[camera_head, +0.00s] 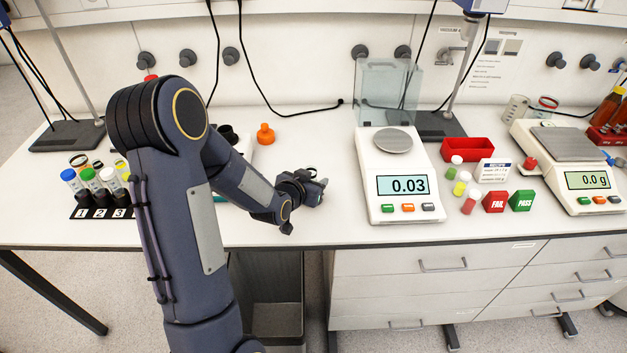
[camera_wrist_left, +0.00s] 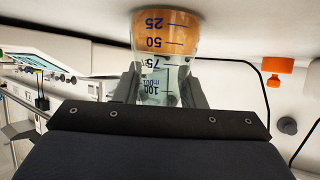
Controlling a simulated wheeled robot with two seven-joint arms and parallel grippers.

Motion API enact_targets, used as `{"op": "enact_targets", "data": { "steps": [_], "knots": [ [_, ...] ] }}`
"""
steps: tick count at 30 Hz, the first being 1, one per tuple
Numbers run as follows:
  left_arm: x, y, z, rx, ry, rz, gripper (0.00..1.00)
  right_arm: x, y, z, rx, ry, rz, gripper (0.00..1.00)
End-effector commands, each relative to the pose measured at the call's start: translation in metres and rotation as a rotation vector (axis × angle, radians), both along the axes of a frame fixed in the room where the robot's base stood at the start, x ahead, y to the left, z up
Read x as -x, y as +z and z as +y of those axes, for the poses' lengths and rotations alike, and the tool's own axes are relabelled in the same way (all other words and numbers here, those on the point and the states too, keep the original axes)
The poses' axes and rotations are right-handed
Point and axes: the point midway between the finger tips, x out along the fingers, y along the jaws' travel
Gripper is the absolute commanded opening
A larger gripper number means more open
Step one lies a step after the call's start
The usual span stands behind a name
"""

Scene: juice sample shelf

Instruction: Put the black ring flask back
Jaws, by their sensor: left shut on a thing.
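My left gripper (camera_head: 318,187) is shut on a clear graduated flask (camera_wrist_left: 166,42) holding orange liquid. In the wrist view the flask appears upside down, with marks from 25 to 100, between the two fingers (camera_wrist_left: 163,88). In the head view the gripper is over the bench, left of the scale reading 0.03, and mostly hides the flask. My right gripper is not in view.
A scale (camera_head: 400,205) stands right of the gripper, with a red tray (camera_head: 467,150) and FAIL (camera_head: 495,201) and PASS (camera_head: 522,201) blocks beyond. Capped tubes (camera_head: 89,180) stand in a numbered rack at left. An orange object (camera_head: 265,134) sits behind my arm. Bench between gripper and scale is clear.

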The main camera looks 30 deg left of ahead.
Motion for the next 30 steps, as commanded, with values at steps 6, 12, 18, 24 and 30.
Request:
{"op": "enact_targets", "data": {
  "steps": [6,12,18,24,30],
  "knots": [
    [0.0,0.0,0.0,0.0,0.0,0.0,0.58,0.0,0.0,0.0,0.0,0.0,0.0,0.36],
    [0.0,0.0,0.0,0.0,0.0,0.0,0.58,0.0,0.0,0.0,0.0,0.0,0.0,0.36],
    [0.007,0.006,0.0,0.0,0.001,-0.001,0.58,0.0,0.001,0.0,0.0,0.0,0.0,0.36],
    [0.042,0.023,0.0,-0.001,0.003,-0.004,0.58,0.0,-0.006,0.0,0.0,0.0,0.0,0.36],
    [0.079,0.041,-0.001,0.0,0.005,-0.004,0.58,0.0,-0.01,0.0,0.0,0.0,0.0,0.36]
  ]
}}
